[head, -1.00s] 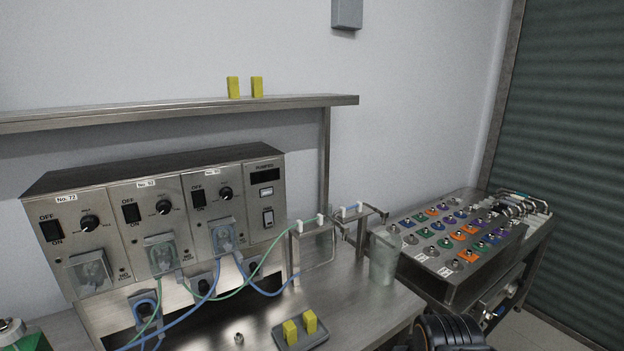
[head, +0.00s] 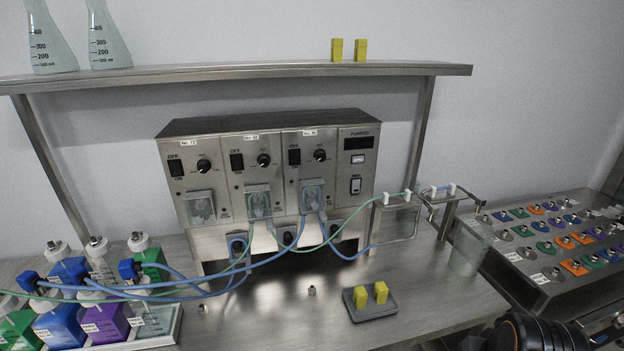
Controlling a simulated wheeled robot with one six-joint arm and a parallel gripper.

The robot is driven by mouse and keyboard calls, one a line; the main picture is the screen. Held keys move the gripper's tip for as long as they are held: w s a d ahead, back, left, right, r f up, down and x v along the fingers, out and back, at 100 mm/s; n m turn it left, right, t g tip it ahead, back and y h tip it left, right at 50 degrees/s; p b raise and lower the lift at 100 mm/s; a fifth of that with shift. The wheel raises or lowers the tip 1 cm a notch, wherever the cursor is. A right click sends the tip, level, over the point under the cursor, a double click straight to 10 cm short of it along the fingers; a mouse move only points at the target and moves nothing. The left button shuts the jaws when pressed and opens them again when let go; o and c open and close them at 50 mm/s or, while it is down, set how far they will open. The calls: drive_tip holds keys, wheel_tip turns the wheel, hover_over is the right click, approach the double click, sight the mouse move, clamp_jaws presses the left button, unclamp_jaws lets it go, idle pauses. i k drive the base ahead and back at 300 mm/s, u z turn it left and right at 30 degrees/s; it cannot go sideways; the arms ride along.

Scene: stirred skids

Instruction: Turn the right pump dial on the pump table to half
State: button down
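A steel pump unit (head: 268,224) with three pump panels side by side stands on the steel pump table (head: 440,292). The right pump panel has a round black dial (head: 320,155) near its upper right, beside a black OFF/ON switch (head: 294,157). The exact direction of its pointer is too small to read. The middle dial (head: 263,160) and left dial (head: 203,166) sit on the other panels. A dark rounded part of my arm shows at the lower right edge, well away from the dials. My gripper itself does not show.
Blue and green tubes (head: 190,284) loop in front of the pumps from bottles (head: 66,271) at the left. A grey tray (head: 370,308) with yellow blocks lies on the table. A clear beaker (head: 470,246) stands right. A steel shelf (head: 250,71) crosses above.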

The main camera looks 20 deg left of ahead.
sight(318, 155)
drive_tip(key=k, duration=1.1)
drive_tip(key=u, duration=1.15)
drive_tip(key=i, duration=1.25)
drive_tip(key=z, duration=0.3)
